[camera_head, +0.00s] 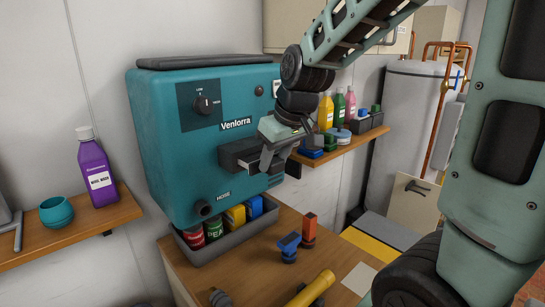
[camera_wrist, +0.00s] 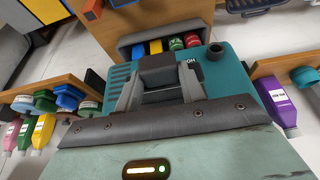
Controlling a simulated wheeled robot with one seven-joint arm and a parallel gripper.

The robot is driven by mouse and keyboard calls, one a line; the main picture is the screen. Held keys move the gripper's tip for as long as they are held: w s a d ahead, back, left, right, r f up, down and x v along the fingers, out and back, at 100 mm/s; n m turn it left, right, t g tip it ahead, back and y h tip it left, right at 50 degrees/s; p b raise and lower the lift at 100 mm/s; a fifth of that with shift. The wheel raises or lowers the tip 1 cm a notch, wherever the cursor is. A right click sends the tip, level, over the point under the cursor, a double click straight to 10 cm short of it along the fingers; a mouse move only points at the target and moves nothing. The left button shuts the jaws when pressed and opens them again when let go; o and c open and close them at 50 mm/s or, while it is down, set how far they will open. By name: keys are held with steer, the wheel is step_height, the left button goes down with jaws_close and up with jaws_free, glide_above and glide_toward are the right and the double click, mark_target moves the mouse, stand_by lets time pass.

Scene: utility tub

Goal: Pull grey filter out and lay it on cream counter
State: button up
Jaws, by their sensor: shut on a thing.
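The grey filter (camera_head: 238,153) is a dark grey block sticking out of the front of the teal Venlorra machine (camera_head: 165,125). My gripper (camera_head: 268,155) is at its outer end, shut on it. In the wrist view my gripper (camera_wrist: 158,84) has its fingers closed around the grey filter (camera_wrist: 157,65), with the teal casing behind. How much of the filter is still inside the machine is hidden. I cannot surely tell which surface is the cream counter; a pale cream square (camera_head: 360,279) lies on the wooden bench (camera_head: 238,283).
A grey bin (camera_head: 222,241) with several coloured containers sits under the machine. Orange and blue items (camera_head: 289,243) and a yellow tube (camera_head: 315,288) are on the bench. A shelf of bottles (camera_head: 350,143) is at right, a purple bottle (camera_head: 95,170) at left.

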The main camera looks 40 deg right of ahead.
steer(key=shift+s, duration=2.4)
steer(key=shift+d, duration=0.1)
